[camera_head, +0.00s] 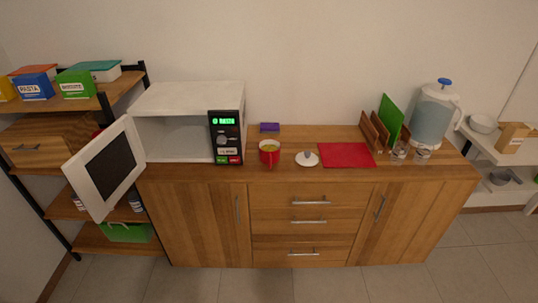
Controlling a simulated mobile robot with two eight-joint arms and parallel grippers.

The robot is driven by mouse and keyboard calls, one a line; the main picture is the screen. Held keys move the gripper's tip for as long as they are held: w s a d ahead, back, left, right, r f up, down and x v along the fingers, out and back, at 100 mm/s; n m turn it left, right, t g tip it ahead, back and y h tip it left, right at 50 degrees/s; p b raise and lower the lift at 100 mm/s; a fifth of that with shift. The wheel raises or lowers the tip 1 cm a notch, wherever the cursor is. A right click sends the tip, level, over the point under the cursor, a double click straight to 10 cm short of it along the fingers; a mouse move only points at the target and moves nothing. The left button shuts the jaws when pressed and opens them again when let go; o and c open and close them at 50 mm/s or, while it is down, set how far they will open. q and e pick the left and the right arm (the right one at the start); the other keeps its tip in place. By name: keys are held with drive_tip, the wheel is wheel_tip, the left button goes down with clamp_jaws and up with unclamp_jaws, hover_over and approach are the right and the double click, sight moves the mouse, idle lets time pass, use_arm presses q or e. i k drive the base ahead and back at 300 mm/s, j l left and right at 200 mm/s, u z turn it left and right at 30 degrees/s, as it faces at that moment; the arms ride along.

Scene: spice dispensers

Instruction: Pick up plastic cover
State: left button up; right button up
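A small white round lid-like piece with a raised knob (307,158) lies on the wooden counter; it may be the plastic cover, but I cannot tell its material. Neither of my grippers is in view.
A red mat (346,155) lies right of the white piece. A wooden rack with a green board (390,118), small glasses (422,155) and a large jug with a blue knob (433,117) stand at the right. A purple item (269,127) lies behind the mug.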

sight(307, 158)
drive_tip(key=i+l+z, duration=0.2)
drive_tip(key=i, duration=0.3)
drive_tip(key=i+l+z, duration=0.15)
drive_tip(key=i, duration=0.35)
drive_tip(key=i+l+z, duration=0.2)
drive_tip(key=i, duration=0.3)
